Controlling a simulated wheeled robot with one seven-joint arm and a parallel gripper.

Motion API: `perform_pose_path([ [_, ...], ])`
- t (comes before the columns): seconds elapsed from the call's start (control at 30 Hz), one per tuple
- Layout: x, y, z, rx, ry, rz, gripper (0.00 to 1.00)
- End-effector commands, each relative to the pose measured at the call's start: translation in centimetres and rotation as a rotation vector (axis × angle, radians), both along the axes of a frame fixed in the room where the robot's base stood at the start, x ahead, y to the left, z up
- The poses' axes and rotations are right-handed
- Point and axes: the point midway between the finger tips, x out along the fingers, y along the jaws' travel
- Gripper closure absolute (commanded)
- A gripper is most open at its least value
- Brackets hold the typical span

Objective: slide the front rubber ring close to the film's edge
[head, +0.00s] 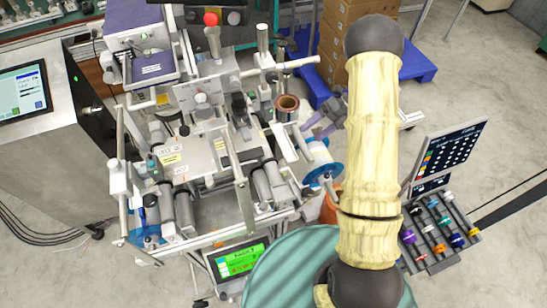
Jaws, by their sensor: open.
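A pale film roll (317,150) sits on a shaft at the right side of the machine. A blue ring-shaped disc (323,173) is at its near end; I cannot tell whether this is the front rubber ring. A smaller reel with a brown core (287,103) is just above and to the left. My gripper (309,127) is small in the view, between this reel and my arm's sleeve, above the pale roll. It is open, and I see nothing held in it. Its fingertips are too small to tell whether they touch anything.
The machine (195,155) fills the left middle, with posts and rollers. A green-lit screen (240,260) is below it. A rack of coloured rings (440,235) and a chart board (445,155) stand at right. Cardboard boxes (340,20) sit on a blue pallet (418,65) behind.

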Motion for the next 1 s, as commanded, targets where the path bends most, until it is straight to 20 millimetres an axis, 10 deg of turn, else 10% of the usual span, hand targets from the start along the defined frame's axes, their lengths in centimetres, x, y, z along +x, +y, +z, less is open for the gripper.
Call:
perform_pose_path([
  [0.37,-0.1,0.8,-0.5,0.000,0.001,-0.006,0.27],
  [1.0,-2.6,8.8,-7.2,-0.001,0.003,-0.005,0.27],
])
